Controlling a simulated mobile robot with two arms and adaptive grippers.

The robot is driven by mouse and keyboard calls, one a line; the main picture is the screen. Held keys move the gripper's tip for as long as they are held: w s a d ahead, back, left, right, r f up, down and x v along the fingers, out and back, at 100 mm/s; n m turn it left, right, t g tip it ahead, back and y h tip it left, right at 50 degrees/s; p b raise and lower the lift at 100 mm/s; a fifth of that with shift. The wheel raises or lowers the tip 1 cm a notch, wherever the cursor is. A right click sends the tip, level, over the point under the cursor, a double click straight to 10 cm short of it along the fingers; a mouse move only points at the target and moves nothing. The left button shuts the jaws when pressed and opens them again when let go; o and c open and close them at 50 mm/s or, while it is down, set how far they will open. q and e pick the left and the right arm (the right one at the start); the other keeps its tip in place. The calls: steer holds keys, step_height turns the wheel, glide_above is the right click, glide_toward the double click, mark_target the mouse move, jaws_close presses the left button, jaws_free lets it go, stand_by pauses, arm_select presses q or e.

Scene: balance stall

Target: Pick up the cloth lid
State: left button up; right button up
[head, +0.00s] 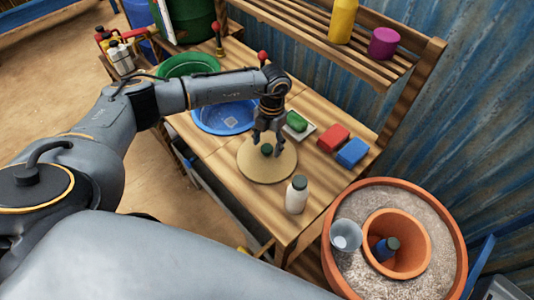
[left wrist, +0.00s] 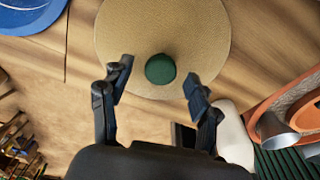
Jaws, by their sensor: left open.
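The cloth lid (head: 265,172) is a round, flat, beige disc with a dark green knob (head: 266,150) at its middle. It lies on the wooden table. It also shows in the left wrist view (left wrist: 158,25), with its knob (left wrist: 160,69) between my fingers. My left gripper (head: 267,144) is directly over the lid, pointing down. In the left wrist view my left gripper (left wrist: 157,74) is open, one finger on each side of the knob, with gaps to both. I cannot tell how far above the lid the fingertips are. My right gripper is not in view.
A blue basin (head: 226,119) stands behind the lid. A white bottle (head: 296,196) with a dark cap stands close to its right. A green block on a dish (head: 297,124), a red block (head: 333,138) and a blue block (head: 352,153) lie farther right. A large terracotta pot (head: 347,277) stands at lower right.

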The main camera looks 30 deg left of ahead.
arm_select(q)
step_height(320, 180, down, 2)
steer(key=shift+s+f, duration=0.1)
steer(key=shift+s, duration=0.05)
steer(key=shift+f, duration=0.3)
steer(key=shift+c, duration=1.1)
jaws_close()
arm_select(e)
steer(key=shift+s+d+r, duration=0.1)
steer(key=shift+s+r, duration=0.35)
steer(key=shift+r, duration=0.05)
arm_select(q)
steer(key=shift+r, duration=0.1)
